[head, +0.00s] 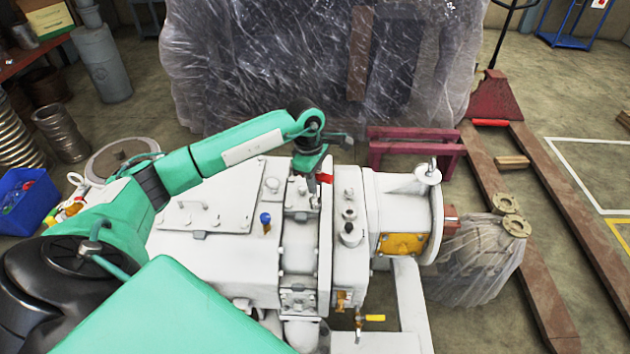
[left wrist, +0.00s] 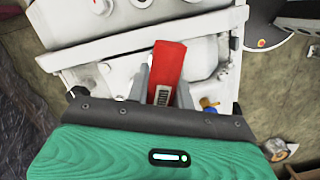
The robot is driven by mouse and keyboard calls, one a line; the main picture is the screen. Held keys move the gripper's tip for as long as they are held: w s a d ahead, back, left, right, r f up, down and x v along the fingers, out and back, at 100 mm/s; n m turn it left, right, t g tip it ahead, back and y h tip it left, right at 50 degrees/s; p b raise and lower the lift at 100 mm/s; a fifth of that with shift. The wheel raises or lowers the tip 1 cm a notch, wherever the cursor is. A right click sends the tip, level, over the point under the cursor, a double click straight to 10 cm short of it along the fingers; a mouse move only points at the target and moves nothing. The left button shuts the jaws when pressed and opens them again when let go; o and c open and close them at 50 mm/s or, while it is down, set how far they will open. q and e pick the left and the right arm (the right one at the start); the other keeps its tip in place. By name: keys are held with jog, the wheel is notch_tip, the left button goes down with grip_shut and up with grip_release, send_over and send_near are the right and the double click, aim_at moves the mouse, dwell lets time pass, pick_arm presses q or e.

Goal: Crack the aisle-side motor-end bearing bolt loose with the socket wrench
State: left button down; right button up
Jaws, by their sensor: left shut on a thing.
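My left gripper (head: 316,172) reaches in from the left, over the top of the white screw vacuum pump (head: 225,205). It is shut on a red handle (head: 325,178), which I take to be the socket wrench. In the left wrist view the red handle (left wrist: 168,65) lies between the two fingers (left wrist: 162,92), pointing away over the white housing. The socket end is not visible, so I cannot tell whether it sits on a bolt. Several bolt heads show on the housing, but I cannot tell which is the aisle-side motor-end bearing bolt. My right gripper is not in view.
A blue-capped fitting (head: 265,218) stands up from the pump's top. A plastic-wrapped crate (head: 270,70) stands behind, with a dark red stand (head: 415,145) beside it. A pallet truck (head: 555,200) and a wrapped part (head: 475,262) are at the right.

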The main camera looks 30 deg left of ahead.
pick_arm(q)
jog(key=shift+b, duration=0.3)
dwell(0.5)
jog(key=shift+f+b, duration=0.6)
jog(key=shift+f, duration=0.05)
dwell(0.3)
jog(key=shift+n, duration=0.3)
jog(key=shift+n, duration=1.1)
jog(key=shift+r+p, duration=1)
jog(key=shift+r, duration=1.6)
